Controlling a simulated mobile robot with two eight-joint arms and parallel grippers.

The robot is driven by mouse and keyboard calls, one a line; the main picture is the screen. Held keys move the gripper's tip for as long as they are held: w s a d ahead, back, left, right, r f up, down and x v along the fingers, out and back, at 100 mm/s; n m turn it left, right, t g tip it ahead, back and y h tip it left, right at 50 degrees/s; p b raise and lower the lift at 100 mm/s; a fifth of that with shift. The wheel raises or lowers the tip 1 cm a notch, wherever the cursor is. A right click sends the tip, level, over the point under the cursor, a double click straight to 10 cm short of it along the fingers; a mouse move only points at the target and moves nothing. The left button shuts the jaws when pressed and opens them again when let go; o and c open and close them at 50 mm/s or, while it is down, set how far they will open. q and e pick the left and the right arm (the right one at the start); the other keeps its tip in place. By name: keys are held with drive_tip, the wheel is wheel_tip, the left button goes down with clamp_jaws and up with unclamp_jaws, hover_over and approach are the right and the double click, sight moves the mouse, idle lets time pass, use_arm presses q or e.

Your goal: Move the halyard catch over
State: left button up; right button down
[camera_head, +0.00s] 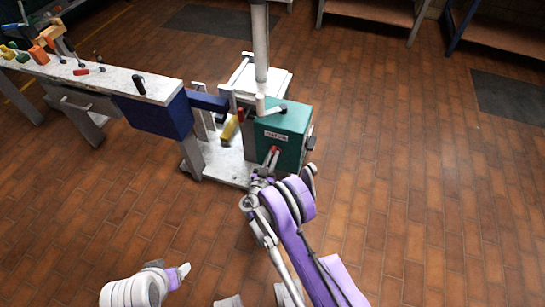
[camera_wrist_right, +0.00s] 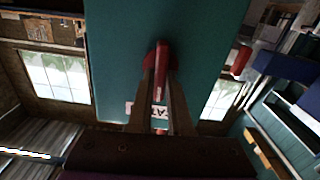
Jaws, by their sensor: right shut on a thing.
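A teal box (camera_head: 290,125) with a white label on its face is mounted beside the grey mast (camera_head: 260,45). It fills the middle of the right wrist view (camera_wrist_right: 115,60). A small red lever (camera_wrist_right: 162,60), apparently the halyard catch, sticks out from the face of the box; it also shows in the head view (camera_head: 274,154). My right gripper (camera_wrist_right: 161,85) is shut on this red lever, with a finger on each side, in front of the label. The label's lettering is partly hidden by the fingers.
A blue-ended workbench (camera_head: 118,80) with several small tools stands to the left. A yellow item (camera_head: 230,130) and another red handle (camera_head: 240,115) are left of the box. The tiled floor (camera_head: 400,170) to the right is clear.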

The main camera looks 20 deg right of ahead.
drive_tip(key=shift+w+a+f+n+b, duration=0.1)
drive_tip(key=shift+n+b, duration=1.15)
drive_tip(key=shift+n, duration=1.6)
drive_tip(key=shift+a+f+n+b, duration=0.15)
drive_tip(key=shift+n+b, duration=1.1)
drive_tip(key=shift+n, duration=1.55)
drive_tip(key=shift+w+a+f+n+b, duration=0.1)
drive_tip(key=shift+n+b, duration=1.15)
drive_tip(key=shift+n, duration=1.6)
drive_tip(key=c, duration=0.8)
unclamp_jaws()
drive_tip(key=shift+c, duration=0.2)
drive_tip(key=shift+d, duration=0.1)
drive_tip(key=shift+s, duration=0.1)
drive_tip(key=p+v, duration=0.1)
drive_tip(key=v, duration=0.9)
drive_tip(key=shift+s+a, duration=0.3)
